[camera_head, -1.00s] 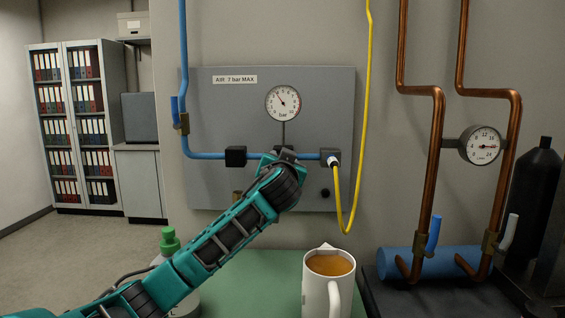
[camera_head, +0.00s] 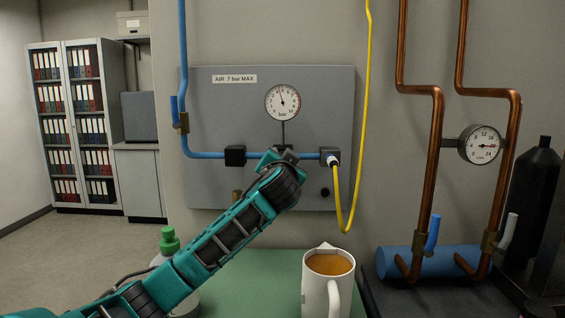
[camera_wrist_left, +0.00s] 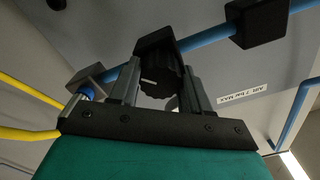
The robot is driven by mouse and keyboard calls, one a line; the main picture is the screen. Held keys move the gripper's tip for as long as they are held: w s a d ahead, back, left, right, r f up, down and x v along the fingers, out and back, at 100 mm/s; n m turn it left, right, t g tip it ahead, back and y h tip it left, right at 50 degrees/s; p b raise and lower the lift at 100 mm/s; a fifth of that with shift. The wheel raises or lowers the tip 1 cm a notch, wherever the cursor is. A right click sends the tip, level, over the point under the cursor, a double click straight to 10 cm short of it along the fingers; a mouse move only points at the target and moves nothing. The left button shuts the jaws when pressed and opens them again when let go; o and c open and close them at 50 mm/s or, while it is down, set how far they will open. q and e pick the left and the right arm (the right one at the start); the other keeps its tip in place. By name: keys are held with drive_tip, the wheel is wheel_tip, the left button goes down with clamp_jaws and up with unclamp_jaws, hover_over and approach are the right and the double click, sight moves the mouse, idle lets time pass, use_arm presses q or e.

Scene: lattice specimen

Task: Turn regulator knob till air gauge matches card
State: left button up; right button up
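The air gauge (camera_head: 282,102) is a round white dial on the grey wall panel. Its needle points nearly straight up, slightly left. The label (camera_head: 234,79) beside it reads "AIR 7 bar MAX". I cannot make out a separate card. In the left wrist view the black ribbed regulator knob (camera_wrist_left: 158,84), with a white mark, sits between the fingers of my left gripper (camera_wrist_left: 160,70), which look shut on it. In the head view my left arm hides the knob and most of the gripper (camera_head: 283,157). My right gripper is not in view.
A blue air pipe (camera_head: 207,155) crosses the panel, and a yellow hose (camera_head: 354,200) hangs right of my gripper. A mug (camera_head: 329,280) and a green-capped bottle (camera_head: 169,241) stand near my arm. Copper pipes (camera_head: 437,150) with another gauge (camera_head: 481,145) are on the right.

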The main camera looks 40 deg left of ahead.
use_arm(q)
drive_tip(key=o, duration=0.4)
drive_tip(key=shift+c, duration=0.2)
drive_tip(key=shift+s, duration=0.1)
drive_tip(key=b+v, duration=0.1)
drive_tip(key=v, duration=1.1)
drive_tip(key=shift+s+d+b, duration=0.25)
drive_tip(key=shift+d+b, duration=0.05)
drive_tip(key=shift+b, duration=0.05)
